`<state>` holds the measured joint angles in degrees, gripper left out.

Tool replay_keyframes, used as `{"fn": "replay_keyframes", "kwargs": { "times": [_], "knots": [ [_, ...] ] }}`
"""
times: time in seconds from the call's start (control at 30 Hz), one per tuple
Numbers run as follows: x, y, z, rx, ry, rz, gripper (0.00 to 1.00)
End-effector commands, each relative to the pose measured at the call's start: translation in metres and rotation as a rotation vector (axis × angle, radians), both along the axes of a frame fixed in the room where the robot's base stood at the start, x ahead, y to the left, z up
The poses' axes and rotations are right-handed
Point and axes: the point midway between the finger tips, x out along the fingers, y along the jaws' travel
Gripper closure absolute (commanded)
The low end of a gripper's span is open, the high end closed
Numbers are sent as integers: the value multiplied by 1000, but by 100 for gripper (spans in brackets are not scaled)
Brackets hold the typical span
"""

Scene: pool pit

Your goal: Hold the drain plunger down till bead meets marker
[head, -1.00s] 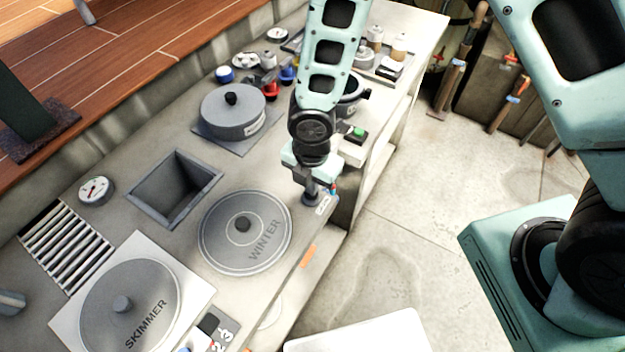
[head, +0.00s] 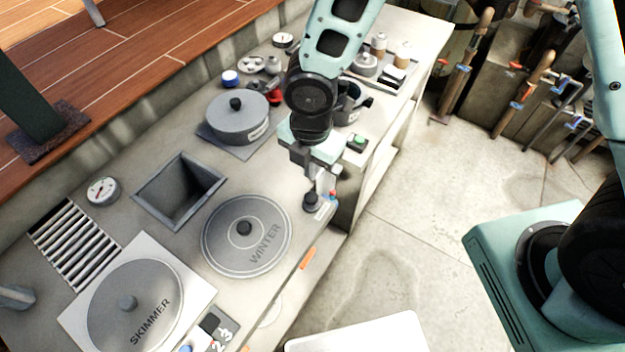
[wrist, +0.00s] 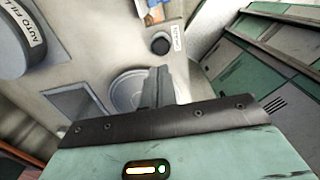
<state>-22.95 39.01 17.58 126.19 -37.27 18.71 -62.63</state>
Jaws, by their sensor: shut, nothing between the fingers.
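The drain plunger (head: 311,201) is a short black knob near the front edge of the counter, to the right of the WINTER lid. It also shows in the wrist view (wrist: 160,46), beside a small white label (wrist: 177,37). A small red and blue indicator (head: 332,195) stands just right of it; bead and marker are too small to tell apart. My gripper (head: 313,181) points down just above the plunger, shut and empty. In the wrist view my fingers (wrist: 158,84) appear apart from the knob.
The round WINTER lid (head: 270,225) and an open square pit (head: 178,190) lie left of the plunger. A grey lidded pot (head: 238,120) stands behind. A box with a green button (head: 358,141) is at the right. The SKIMMER lid (head: 150,300) is front left.

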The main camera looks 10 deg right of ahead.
Motion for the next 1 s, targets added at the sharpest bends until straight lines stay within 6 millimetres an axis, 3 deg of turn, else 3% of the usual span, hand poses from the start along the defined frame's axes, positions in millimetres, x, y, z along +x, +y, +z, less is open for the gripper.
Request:
{"fn": "replay_keyframes", "kwargs": {
  "times": [0.1, 0.3, 1.0],
  "knots": [
    [1, -1, 24, 1, -3, -3, 100],
    [0, 0, 47, -1, -1, 0, 100],
    [-1, -1, 52, -2, -1, -11, 100]
  ]
}}
